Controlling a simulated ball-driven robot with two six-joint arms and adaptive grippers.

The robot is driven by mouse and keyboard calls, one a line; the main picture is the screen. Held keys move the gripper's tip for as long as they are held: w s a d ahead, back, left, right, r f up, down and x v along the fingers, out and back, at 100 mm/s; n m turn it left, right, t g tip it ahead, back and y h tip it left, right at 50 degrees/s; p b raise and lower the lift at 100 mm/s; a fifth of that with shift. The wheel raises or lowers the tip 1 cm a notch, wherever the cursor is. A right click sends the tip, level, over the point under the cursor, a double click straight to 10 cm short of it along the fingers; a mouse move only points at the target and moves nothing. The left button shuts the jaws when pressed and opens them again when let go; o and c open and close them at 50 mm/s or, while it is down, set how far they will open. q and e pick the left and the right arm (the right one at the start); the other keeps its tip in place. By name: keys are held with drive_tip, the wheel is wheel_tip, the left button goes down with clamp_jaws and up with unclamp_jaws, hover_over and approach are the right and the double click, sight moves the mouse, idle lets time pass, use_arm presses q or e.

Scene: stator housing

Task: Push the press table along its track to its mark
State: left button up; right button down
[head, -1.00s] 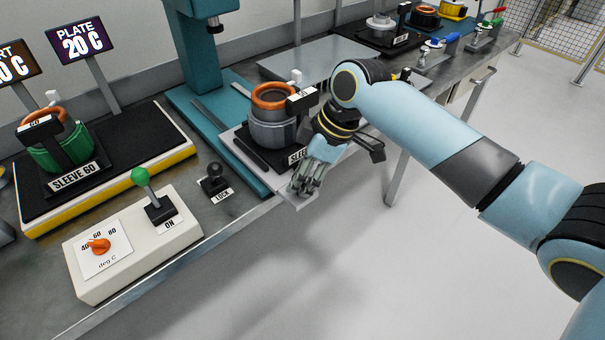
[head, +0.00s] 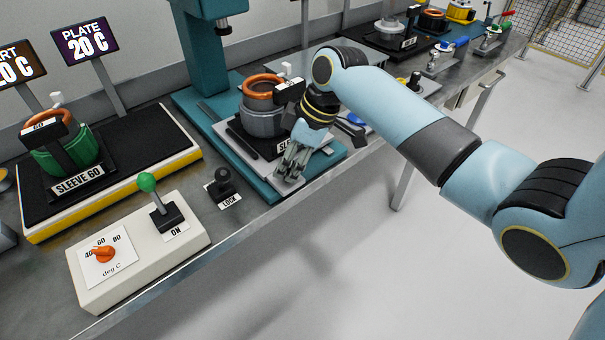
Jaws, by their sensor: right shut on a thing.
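The press table (head: 243,145) is a grey plate on the teal base of the press (head: 212,112). A black sleeve holder stands on it with a grey stator housing (head: 262,122) topped by an orange ring (head: 262,86). My right gripper (head: 289,178) points down at the plate's front right corner, shut on the press table's front edge, as far as I can see; its fingers hide the exact contact. The track is a dark rail on the teal base, partly covered by the table. I cannot make out the mark. My left gripper is out of view.
A white control box (head: 140,250) with a green-knobbed lever and orange dial stands front left. A black LOCK knob (head: 223,182) is beside the press base. A heating plate with a green sleeve (head: 68,150) lies left. Open floor lies in front.

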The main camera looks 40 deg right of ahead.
drive_tip(key=b, duration=0.6)
approach(241, 141)
drive_tip(key=f, duration=0.2)
drive_tip(key=a+f, duration=0.1)
drive_tip(key=f, duration=0.2)
drive_tip(key=shift+f, duration=0.35)
drive_tip(key=shift+w+a+r+b, duration=0.1)
drive_tip(key=shift+w+r+b, duration=0.05)
drive_tip(key=shift+w+b, duration=0.65)
drive_tip(key=shift+w+r, duration=0.1)
drive_tip(key=shift+r, duration=0.05)
drive_tip(key=c, duration=1.2)
unclamp_jaws()
drive_tip(key=shift+w, duration=0.1)
drive_tip(key=shift+o, duration=1.3)
drive_tip(key=shift+w, duration=0.1)
